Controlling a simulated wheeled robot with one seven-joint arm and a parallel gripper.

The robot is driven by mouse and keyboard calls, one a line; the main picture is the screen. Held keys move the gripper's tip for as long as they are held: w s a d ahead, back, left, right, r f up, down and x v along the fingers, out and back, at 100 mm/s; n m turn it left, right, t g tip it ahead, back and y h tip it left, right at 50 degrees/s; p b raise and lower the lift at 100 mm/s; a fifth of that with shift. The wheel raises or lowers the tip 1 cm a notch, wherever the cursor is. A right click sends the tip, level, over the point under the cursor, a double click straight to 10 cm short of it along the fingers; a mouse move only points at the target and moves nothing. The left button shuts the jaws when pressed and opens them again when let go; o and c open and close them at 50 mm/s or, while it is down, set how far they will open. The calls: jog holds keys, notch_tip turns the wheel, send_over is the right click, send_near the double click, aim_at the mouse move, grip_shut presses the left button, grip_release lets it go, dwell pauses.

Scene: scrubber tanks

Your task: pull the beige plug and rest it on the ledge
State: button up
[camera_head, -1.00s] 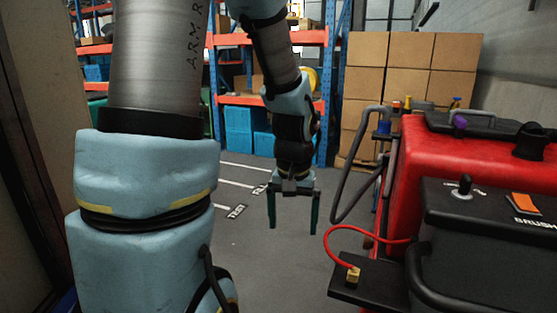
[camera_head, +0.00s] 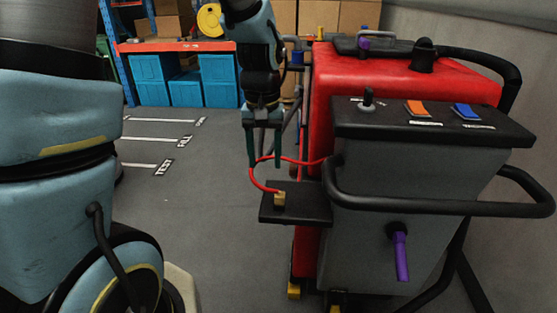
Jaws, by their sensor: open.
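The beige plug (camera_head: 280,199) stands on the black ledge (camera_head: 312,207) that juts from the left side of the scrubber. A red cable (camera_head: 256,178) runs from the plug in a loop up and right to the scrubber's body. My gripper (camera_head: 264,165) points down with its two fingers apart and nothing seen between them. In the picture it is above and slightly left of the plug, overlapping the cable loop. I cannot tell whether a finger touches the cable. The plug's lower end and any socket under it are not visible.
The red scrubber tank (camera_head: 400,75) and its grey panel (camera_head: 420,185) fill the right. A black handlebar (camera_head: 440,206) and purple lever (camera_head: 400,255) face me. Blue crates (camera_head: 185,88) stand at the back left. The grey floor left of the ledge is free.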

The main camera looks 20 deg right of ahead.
aim_at(280, 194)
jog(key=d+f+b, duration=0.1)
jog(key=f+b, duration=0.1)
jog(key=f, duration=0.1)
jog(key=s+d+f+b, duration=0.1)
jog(key=f+b, duration=0.1)
jog(key=f, duration=0.1)
jog(key=d+f+b, duration=0.1)
jog(key=f+b, duration=0.2)
jog(key=shift+s+f, duration=0.15)
jog(key=shift+f, duration=0.1)
grip_shut()
dwell(1.5)
jog(key=shift+r, duration=0.1)
jog(key=shift+r+p, duration=2.35)
jog(key=shift+r, duration=0.15)
